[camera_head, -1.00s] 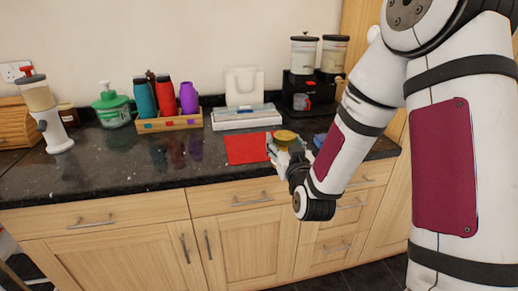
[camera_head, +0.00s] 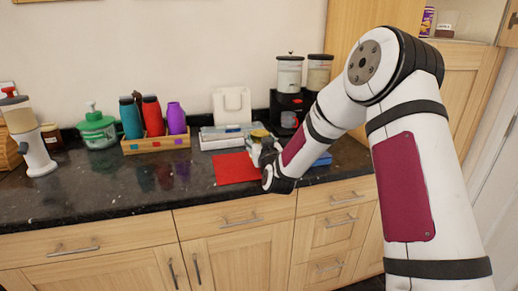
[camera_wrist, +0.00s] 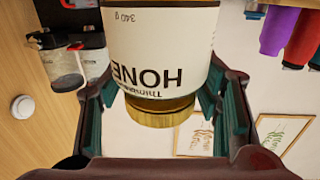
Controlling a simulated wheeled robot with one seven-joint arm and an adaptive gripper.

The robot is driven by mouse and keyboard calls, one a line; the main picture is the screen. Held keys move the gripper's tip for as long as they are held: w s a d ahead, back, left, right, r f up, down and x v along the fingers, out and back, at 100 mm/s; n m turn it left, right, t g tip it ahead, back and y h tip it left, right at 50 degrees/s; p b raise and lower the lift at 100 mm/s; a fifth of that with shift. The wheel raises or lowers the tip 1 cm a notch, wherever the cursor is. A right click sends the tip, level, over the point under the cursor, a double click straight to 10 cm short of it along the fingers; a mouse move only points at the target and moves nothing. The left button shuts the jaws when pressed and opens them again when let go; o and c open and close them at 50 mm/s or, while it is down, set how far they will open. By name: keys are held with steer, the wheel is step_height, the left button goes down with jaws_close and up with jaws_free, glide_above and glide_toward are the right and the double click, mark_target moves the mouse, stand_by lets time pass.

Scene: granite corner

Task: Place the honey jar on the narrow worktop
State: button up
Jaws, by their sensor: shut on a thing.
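The honey jar (camera_wrist: 155,45) fills the upper middle of the wrist view, with a white label and a gold lid (camera_wrist: 160,112). That view is upside down, so the jar is upright. My gripper (camera_wrist: 165,100) is shut on it, with a finger on each side. In the head view, my gripper (camera_head: 258,150) is over the dark speckled worktop (camera_head: 100,190), behind and right of the red mat (camera_head: 236,168). The jar's yellow lid (camera_head: 260,133) shows above the fingers; its base is hidden. I cannot tell which stretch is the narrow worktop.
A wooden caddy (camera_head: 157,145) with bottles, a green pot (camera_head: 97,128) and a white dispenser (camera_head: 28,140) stand to the left. A white stand (camera_head: 232,106) and dark dispenser unit (camera_head: 289,110) are at the back. The worktop's front left is clear. An open cupboard (camera_head: 470,22) is upper right.

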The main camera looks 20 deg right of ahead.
steer(key=shift+w, duration=0.25)
steer(key=f, duration=0.2)
steer(key=shift+w+d+f, duration=0.1)
steer(key=shift+w+f, duration=0.25)
steer(key=shift+f, duration=0.35)
steer(key=shift+f, duration=0.2)
steer(key=o, duration=1.7)
steer(key=shift+c, duration=0.2)
steer(key=shift+o, duration=0.9)
steer(key=shift+r, duration=0.1)
